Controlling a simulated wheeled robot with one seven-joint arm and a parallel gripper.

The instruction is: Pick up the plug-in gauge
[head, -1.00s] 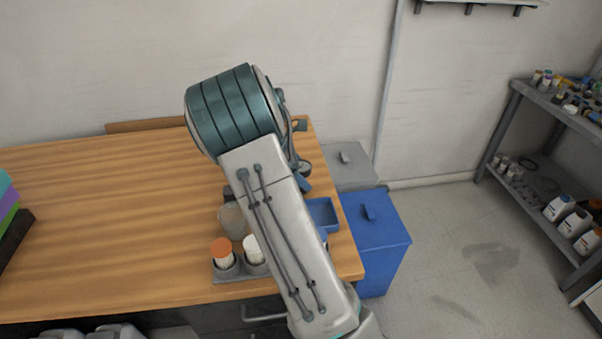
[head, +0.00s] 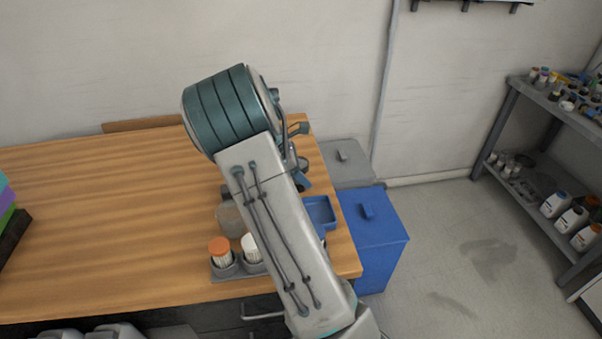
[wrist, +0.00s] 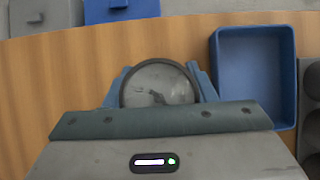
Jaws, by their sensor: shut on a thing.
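The plug-in gauge (wrist: 158,84) shows in the wrist view as a round dial with a dark rim and a pale face. My gripper (wrist: 160,82) is shut on it, with a blue finger at each side of the dial. The lower part of the gauge is hidden behind the gripper body. In the head view my arm covers most of the gripper (head: 302,178), and I cannot make out the gauge clearly there.
A blue tray (wrist: 255,75) lies close to the right of the gauge on the wooden table (head: 110,220). A holder with an orange-capped bottle (head: 220,250) and a white-capped one (head: 251,248) stands near the front edge. A blue bin (head: 375,230) and a grey bin (head: 345,162) stand beyond the table's right edge.

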